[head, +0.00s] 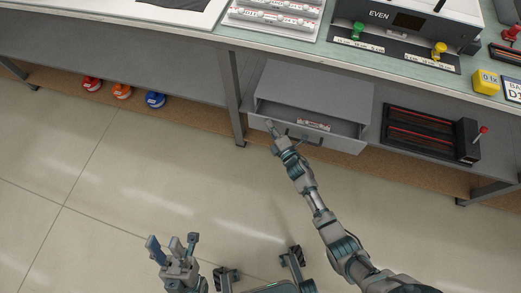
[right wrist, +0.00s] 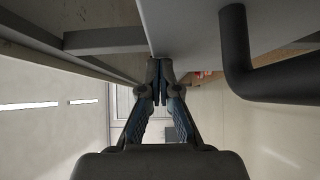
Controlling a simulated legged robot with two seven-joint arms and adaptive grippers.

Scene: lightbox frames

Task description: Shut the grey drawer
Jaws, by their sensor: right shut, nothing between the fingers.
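The grey drawer (head: 340,143) sits under the workbench and stands partly open, with a gap behind its front panel. A dark bar handle (head: 305,140) is on its front; it shows large at the right of the right wrist view (right wrist: 236,50). My right gripper (head: 270,124) is shut and empty at the left part of the drawer front, left of the handle. In the right wrist view its closed fingertips (right wrist: 159,68) are at the lower edge of the grey panel; I cannot tell if they touch. My left gripper (head: 172,243) is open and empty over the floor, far from the drawer.
A bench leg (head: 232,98) stands just left of the drawer. A dark rack with red bars (head: 420,128) is to its right. Red, orange and blue round items (head: 122,91) lie on the low shelf at left.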

